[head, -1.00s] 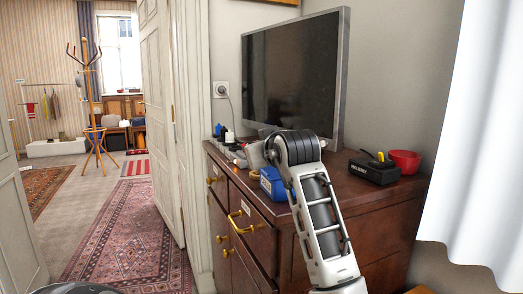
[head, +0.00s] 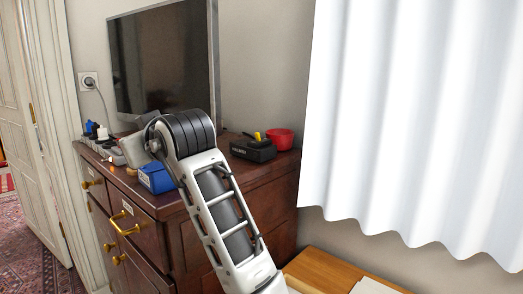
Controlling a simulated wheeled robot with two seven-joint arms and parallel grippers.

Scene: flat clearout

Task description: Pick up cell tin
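I cannot tell for sure which object is the cell tin. A small blue box (head: 155,178) with a pale label sits near the front edge of the dresser top, partly hidden by my arm. A black box (head: 252,151) with pale lettering stands further back right, with a yellow and dark item on it. One of my arms rises from the bottom middle, its dark ridged joint overlapping the dresser top. No gripper fingers can be made out in the head view, so neither gripper is seen.
The dark wooden dresser (head: 175,228) has brass handles. A dark screen (head: 165,60) stands behind. Small items and a blue-and-white cluster (head: 97,131) crowd the left end. A white curtain (head: 415,110) hangs right, above a wooden surface (head: 335,272).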

